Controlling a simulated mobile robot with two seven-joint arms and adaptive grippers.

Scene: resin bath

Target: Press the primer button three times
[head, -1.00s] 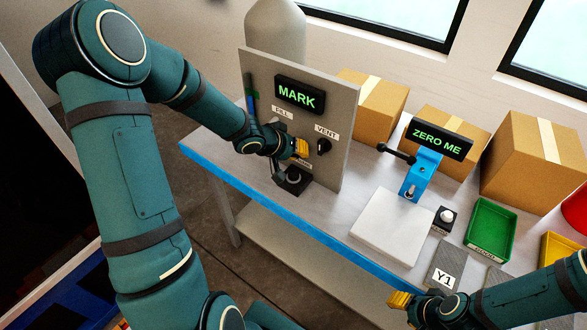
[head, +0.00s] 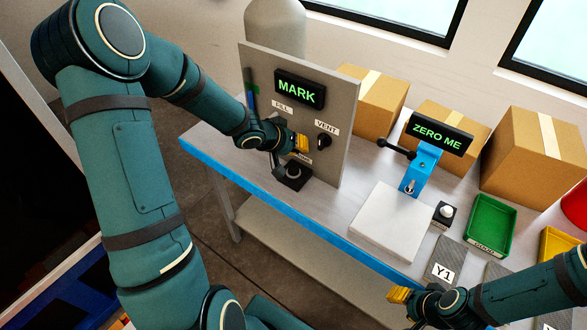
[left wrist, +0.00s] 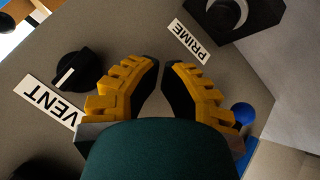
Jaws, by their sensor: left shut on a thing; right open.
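The primer button (head: 292,171) is a round cap on a black box at the foot of the grey panel (head: 340,95). In the left wrist view its black base and pale ring (left wrist: 228,14) show at the top, beyond the PRIME label (left wrist: 190,41). My left gripper (head: 302,143) is in front of the panel, above and apart from the button. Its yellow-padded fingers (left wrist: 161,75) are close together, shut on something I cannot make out. My right gripper (head: 398,295) is open at the bench's front edge.
A black VENT knob (head: 323,140) is just right of my left gripper. A MARK display (head: 298,91) is above it. A white plate (head: 388,222), a small button box (head: 444,213) and a green tray (head: 490,225) are to the right. Cardboard boxes (head: 535,160) line the back.

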